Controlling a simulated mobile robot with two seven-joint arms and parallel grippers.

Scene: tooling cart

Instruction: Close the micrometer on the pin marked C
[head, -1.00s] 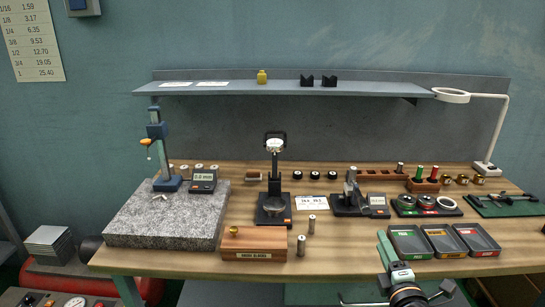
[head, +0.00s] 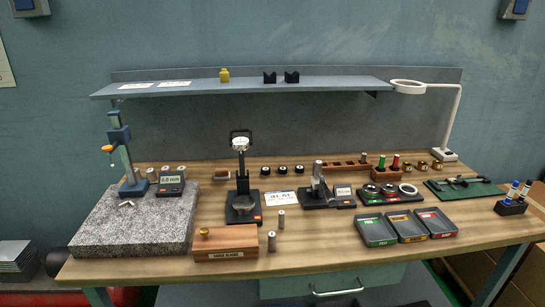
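A bench instrument with a black base and a small display, which looks like the micrometer (head: 318,188), stands at the middle of the bench. A grey upright cylinder shows at its top, but I cannot tell whether a pin sits between its measuring faces. No letter C is readable on either pin. Neither of my grippers is in view.
A dial gauge stand (head: 243,208) is left of the micrometer, with a granite plate (head: 130,230) further left. A wooden gauge block box (head: 226,243) lies at the front. Sorting trays (head: 376,231) are at front right. A shelf (head: 250,87) spans the back.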

